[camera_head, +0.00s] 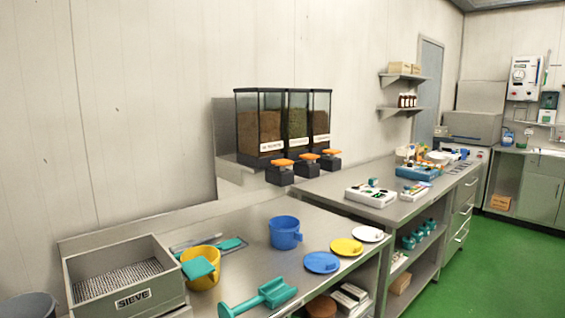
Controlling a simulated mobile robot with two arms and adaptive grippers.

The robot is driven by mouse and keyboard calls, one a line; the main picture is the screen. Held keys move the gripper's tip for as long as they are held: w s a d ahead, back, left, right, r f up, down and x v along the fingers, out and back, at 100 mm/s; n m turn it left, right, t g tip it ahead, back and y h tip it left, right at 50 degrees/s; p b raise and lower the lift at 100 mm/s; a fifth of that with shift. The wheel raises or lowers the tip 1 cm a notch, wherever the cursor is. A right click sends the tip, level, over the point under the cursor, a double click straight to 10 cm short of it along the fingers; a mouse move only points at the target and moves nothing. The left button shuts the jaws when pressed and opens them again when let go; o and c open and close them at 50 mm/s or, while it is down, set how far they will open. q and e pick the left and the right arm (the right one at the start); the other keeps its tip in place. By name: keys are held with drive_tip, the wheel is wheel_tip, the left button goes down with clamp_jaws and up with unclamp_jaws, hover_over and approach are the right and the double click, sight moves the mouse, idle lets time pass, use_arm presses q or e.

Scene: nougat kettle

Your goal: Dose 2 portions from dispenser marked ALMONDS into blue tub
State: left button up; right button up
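A dispenser unit with three clear bins stands on a wall shelf at the back centre. The left bin (258,122) and right bin (321,113) hold brown contents, and the middle bin (297,116) holds greenish contents. Each has a white label, too small to read surely, so I cannot tell which says ALMONDS. Black outlets with orange knobs (283,163) jut out at the front. The blue tub (286,234) stands upright on the near steel table, below and in front of the dispensers; its inside is mostly hidden. Neither of my grippers is in view.
The near table (240,262) also holds a grey SIEVE box (125,275), a yellow tub (204,262), a teal scoop (258,298) and blue, yellow and white lids (347,247). A second counter (330,184) with devices stands behind. Green floor (490,270) is free at right.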

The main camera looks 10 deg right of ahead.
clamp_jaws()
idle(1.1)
